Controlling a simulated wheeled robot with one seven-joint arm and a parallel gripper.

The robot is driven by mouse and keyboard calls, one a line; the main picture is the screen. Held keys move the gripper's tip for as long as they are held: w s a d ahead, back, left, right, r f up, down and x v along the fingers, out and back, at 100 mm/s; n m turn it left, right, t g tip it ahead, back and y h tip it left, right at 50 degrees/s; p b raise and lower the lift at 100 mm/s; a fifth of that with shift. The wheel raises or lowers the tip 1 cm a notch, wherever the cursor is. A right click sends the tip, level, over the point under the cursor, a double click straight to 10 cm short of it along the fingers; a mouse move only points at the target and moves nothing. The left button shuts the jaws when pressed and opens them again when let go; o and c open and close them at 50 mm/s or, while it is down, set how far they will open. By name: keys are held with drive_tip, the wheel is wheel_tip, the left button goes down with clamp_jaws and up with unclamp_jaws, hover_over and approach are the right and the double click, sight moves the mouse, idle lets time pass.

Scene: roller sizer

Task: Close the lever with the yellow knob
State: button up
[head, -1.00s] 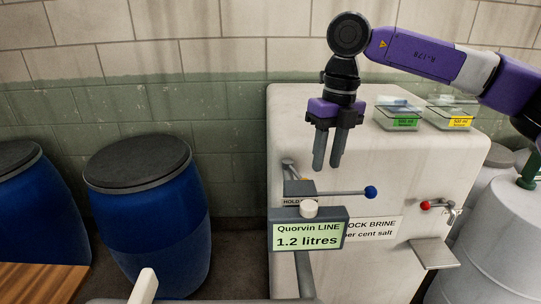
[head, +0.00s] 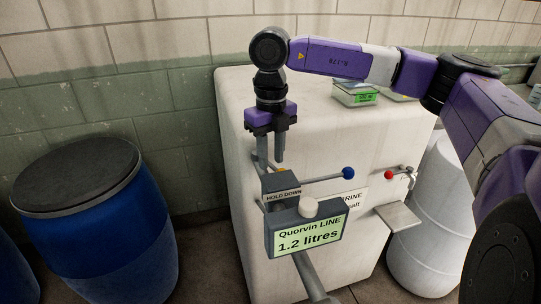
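No yellow knob shows clearly in the head view. A lever with a blue knob (head: 348,173) sticks out to the right from a grey block marked HOLD DOWN (head: 283,196). A tap with a red knob (head: 389,175) is farther right on the front of the white tank (head: 245,110). My gripper (head: 271,164) points down above the HOLD DOWN block, left of the blue knob. Its fingers are apart with nothing seen between them. It overlaps the metal parts behind the block, and I cannot tell whether it touches them.
A blue drum (head: 95,235) is at left, a white drum (head: 430,230) at right. Clear containers (head: 356,93) sit on the tank. A small shelf (head: 398,217) juts out.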

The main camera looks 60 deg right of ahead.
drive_tip(key=shift+f, duration=0.25)
clamp_jaws()
idle(1.4)
